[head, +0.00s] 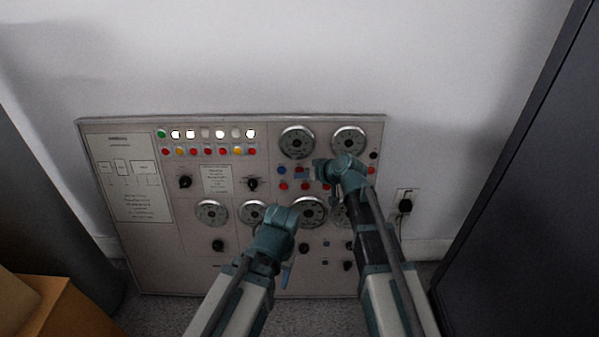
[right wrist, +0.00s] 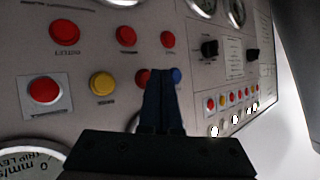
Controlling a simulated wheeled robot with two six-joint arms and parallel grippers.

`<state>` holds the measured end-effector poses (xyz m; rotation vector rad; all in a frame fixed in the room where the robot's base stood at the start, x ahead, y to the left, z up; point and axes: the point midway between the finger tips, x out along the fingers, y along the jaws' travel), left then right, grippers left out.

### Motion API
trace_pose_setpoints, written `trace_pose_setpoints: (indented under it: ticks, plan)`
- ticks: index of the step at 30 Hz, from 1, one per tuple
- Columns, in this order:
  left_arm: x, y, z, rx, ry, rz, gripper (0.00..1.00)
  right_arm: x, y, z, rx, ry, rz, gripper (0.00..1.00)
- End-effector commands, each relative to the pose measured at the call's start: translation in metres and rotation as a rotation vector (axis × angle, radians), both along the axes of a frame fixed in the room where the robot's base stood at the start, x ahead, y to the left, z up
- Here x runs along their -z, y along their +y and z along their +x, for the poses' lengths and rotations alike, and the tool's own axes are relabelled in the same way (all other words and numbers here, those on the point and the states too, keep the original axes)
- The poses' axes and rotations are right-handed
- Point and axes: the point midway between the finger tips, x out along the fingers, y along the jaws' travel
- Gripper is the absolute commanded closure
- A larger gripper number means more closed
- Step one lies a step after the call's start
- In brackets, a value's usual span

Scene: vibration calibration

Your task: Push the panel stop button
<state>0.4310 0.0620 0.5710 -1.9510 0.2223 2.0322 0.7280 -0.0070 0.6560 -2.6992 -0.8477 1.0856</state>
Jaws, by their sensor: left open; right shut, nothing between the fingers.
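The grey panel (head: 160,265) leans against the wall. My right gripper (head: 303,175) is at its upper right button group. In the right wrist view the shut, empty fingers (right wrist: 163,75) point at the panel, partly covering a red button (right wrist: 142,77) beside a blue button (right wrist: 176,75); contact cannot be told. A large red button on a pale square plate (right wrist: 43,90) and a yellow button (right wrist: 103,83) lie left of the fingers. More red buttons (right wrist: 126,35) show above. Labels are too blurred to tell which is stop. My left gripper (head: 287,277) is open before the lower panel.
Dials (head: 297,142), black knobs (head: 185,182) and a row of lit lamps (head: 192,134) cover the panel. A dark cabinet (head: 530,200) stands at right, an orange box (head: 70,310) at lower left. A plugged wall socket (head: 406,197) is right of the panel.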

Motion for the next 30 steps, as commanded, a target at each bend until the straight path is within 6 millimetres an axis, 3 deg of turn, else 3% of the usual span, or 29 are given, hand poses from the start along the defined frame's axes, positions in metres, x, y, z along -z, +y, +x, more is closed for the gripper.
trace_pose_setpoints:
  ticks: [30]
  plan:
    - [0.0015, 0.0000, 0.0000, 0.000, 0.000, 0.000, 0.50, 0.0016, 0.0000, 0.0086, 0.000, 0.000, 0.000, 1.00]
